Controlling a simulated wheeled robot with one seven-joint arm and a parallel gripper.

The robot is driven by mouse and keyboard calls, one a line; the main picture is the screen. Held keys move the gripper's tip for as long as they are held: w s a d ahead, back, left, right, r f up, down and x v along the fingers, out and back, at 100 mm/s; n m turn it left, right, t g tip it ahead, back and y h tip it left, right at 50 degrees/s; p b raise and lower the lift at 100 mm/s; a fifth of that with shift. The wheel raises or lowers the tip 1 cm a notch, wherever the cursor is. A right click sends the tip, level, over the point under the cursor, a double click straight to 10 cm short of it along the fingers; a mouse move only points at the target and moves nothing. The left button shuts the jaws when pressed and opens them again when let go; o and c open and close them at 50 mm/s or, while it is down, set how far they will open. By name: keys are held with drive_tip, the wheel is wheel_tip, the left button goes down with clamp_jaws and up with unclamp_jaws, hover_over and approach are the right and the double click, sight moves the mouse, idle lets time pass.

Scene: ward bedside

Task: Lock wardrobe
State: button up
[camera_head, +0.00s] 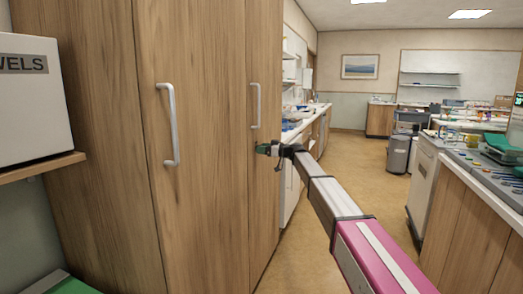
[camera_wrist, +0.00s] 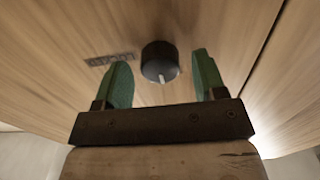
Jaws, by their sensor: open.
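The wooden wardrobe (camera_head: 205,120) stands at the left in the head view, with two tall doors that look shut. Each door has a silver bar handle, one on the near door (camera_head: 170,125) and one on the far door (camera_head: 256,105). In the wrist view a round black knob (camera_wrist: 160,62) with a light pointer mark sits on the wood surface, beside a small dark label (camera_wrist: 110,59). My gripper (camera_head: 268,149) is by the far door's edge. In the wrist view its green fingers (camera_wrist: 164,78) are open, one on each side of the knob, with gaps visible. Contact cannot be told.
A white towel box (camera_head: 32,105) sits on a shelf at the left. A counter (camera_head: 305,120) runs beyond the wardrobe. A worktop with equipment (camera_head: 480,170) stands at the right, and a grey bin (camera_head: 397,154) is farther back. The floor between is clear.

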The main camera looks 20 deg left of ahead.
drive_tip(key=shift+a, duration=0.4)
drive_tip(key=c, duration=0.9)
